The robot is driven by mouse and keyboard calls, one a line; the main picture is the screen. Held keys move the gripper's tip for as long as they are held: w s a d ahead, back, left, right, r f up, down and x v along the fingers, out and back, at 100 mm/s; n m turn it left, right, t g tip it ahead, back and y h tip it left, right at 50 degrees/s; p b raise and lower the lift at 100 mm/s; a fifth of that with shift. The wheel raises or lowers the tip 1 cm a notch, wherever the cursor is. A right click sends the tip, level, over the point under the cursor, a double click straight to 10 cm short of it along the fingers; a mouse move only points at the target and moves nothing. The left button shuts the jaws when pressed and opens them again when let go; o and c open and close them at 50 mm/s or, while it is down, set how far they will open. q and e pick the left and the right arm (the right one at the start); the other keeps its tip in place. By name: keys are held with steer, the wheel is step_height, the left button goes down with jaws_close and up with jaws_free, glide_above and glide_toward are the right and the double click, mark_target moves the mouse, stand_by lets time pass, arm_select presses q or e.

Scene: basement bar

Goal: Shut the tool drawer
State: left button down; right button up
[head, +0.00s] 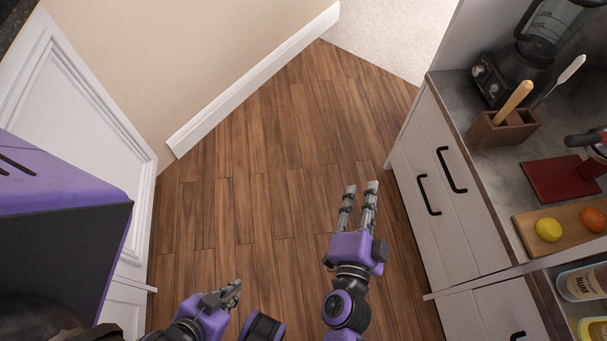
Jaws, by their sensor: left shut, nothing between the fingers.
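No drawer is clearly pulled out in view, and I cannot tell which front is the tool drawer. The white cabinet (465,225) at the right has two black bar handles, one on the left (428,195) and one on the right (451,170). Its fronts look closed. My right gripper (361,187) is over the floor left of the cabinet, fingers slightly apart and empty, touching nothing. My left gripper (236,287) is low in the picture over the floor, shut and empty.
The counter (500,205) holds a blender (515,75), a wooden utensil box (502,128), a red board (562,180) and fruit on a wooden board (524,229). A rum bottle (585,281) lies at lower right. The wooden floor (270,170) ahead is clear.

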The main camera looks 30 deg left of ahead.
steer(key=shift+s+d+f+n+g, duration=0.3)
steer(key=shift+s+f+n+g, duration=0.1)
steer(key=shift+s+f+n, duration=0.35)
steer(key=shift+s+r, duration=0.1)
